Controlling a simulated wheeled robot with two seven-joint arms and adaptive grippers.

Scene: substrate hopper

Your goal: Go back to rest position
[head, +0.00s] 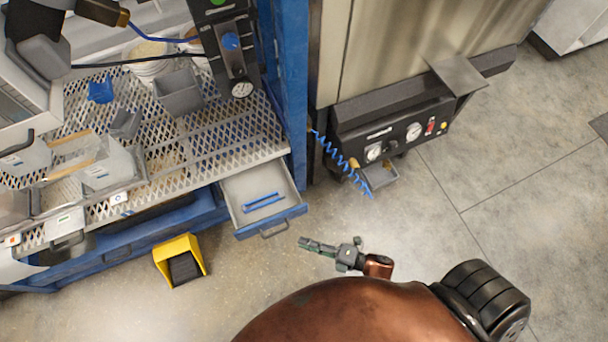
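My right gripper (305,243) shows low in the middle of the head view, small and dark, at the end of my copper-coloured arm. It points left, over the concrete floor, just right of an open drawer's front. The fingers look like one narrow bar from this angle, so I cannot tell whether they are open or shut. No object shows in them. My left gripper is not in view.
The blue-framed bench with a mesh top (240,130) fills the upper left. Its open drawer (283,222) holds blue strips. A yellow pedal (172,248) lies on the floor. A dark gauge panel (395,135) and coiled blue hose (343,165) stand beyond. Floor at right is clear.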

